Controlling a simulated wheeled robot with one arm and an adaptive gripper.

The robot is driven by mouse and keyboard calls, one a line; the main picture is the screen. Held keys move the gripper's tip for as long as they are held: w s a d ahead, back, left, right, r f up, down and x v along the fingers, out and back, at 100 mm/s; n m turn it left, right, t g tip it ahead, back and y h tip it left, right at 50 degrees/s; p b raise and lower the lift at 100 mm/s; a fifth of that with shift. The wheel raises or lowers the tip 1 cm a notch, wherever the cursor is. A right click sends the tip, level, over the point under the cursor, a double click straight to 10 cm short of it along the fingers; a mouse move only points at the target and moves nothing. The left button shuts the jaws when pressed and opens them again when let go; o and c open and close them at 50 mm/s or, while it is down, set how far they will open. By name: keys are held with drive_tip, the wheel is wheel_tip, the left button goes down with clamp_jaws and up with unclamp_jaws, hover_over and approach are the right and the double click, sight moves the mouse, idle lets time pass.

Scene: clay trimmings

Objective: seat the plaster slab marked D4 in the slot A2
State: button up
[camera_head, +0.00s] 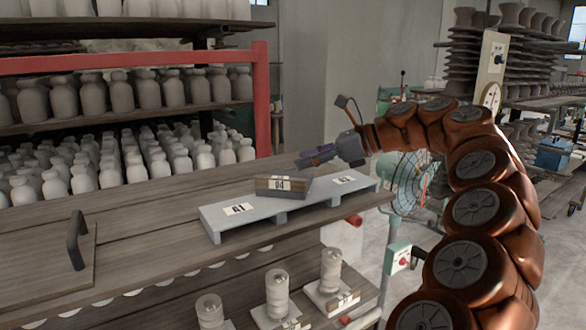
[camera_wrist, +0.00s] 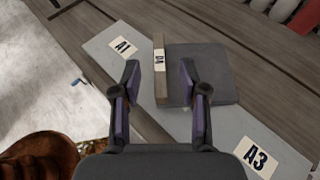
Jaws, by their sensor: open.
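The plaster slab marked D4 (camera_head: 284,186) lies on the pale grey slotted board (camera_head: 224,222), between the labels A1 and A3. It has a brown front edge bearing the label and a grey flat top. In the wrist view the slab (camera_wrist: 212,80) reaches past the board's far edge. No A2 label shows; the middle of the board is partly covered by the slab. My gripper (camera_head: 316,156) is open and empty, above and behind the slab. In the wrist view my fingertips (camera_wrist: 159,74) appear either side of the labelled edge; contact cannot be told.
The board stands on a wooden shelf. A wooden panel with a dark handle (camera_head: 76,240) lies at the left. Several spool-like pieces on pale slabs (camera_head: 278,295) stand on the shelf below. Bare shelf shows left of the board.

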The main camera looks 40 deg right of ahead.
drive_tip(key=shift+b+v, duration=0.35)
drive_tip(key=shift+v, duration=2.25)
